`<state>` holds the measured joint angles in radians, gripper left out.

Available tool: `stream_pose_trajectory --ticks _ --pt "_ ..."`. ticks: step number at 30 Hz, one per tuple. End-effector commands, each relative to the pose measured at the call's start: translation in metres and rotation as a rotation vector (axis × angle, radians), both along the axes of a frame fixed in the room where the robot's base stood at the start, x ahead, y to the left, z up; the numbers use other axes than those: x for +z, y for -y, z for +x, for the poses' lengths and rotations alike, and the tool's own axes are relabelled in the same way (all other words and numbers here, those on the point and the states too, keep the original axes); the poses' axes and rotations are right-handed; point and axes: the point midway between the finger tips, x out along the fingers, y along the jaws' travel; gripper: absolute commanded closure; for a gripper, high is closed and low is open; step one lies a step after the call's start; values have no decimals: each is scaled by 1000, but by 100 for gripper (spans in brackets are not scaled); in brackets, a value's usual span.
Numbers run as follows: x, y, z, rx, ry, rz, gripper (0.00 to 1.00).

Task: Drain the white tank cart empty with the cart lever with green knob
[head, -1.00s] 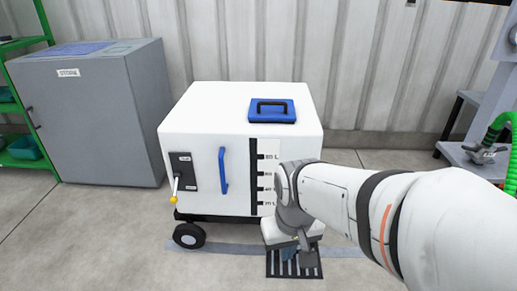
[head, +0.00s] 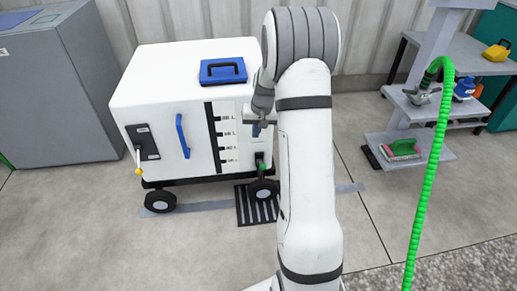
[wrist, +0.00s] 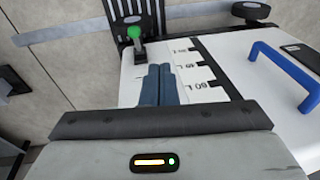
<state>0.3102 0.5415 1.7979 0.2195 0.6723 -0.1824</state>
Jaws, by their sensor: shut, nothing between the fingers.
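The white tank cart (head: 185,70) stands at left centre, and its front also shows in the wrist view (wrist: 240,45). The cart lever with green knob (head: 262,166) is low at the front's right end. In the wrist view the green knob (wrist: 133,32) sits on a dark lever mount, just beyond and left of the fingertips. My gripper (head: 257,131) is in front of the cart's right side, above the lever. In the wrist view its blue fingers (wrist: 158,68) are together and empty, apart from the knob. The level on the gauge strip (head: 213,138) is too small to read.
A yellow-tipped lever (head: 138,168) is at the cart's front left, beside a blue handle (head: 182,136). A dark floor grate (head: 257,208) lies under the cart's right end. A green hose (head: 430,180) hangs at right before shelves (head: 412,165).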

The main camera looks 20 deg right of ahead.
Motion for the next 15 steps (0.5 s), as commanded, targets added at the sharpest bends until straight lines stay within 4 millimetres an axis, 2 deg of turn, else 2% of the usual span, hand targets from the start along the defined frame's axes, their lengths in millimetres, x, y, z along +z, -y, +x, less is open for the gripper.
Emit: stream_pose_trajectory --ticks 1,6,10,15 --pt "-12 17 12 -25 -2 6 100" --pt "-52 55 40 -81 14 16 100" --pt "-70 71 49 -102 21 20 100" --pt "-86 77 53 -113 24 20 100"
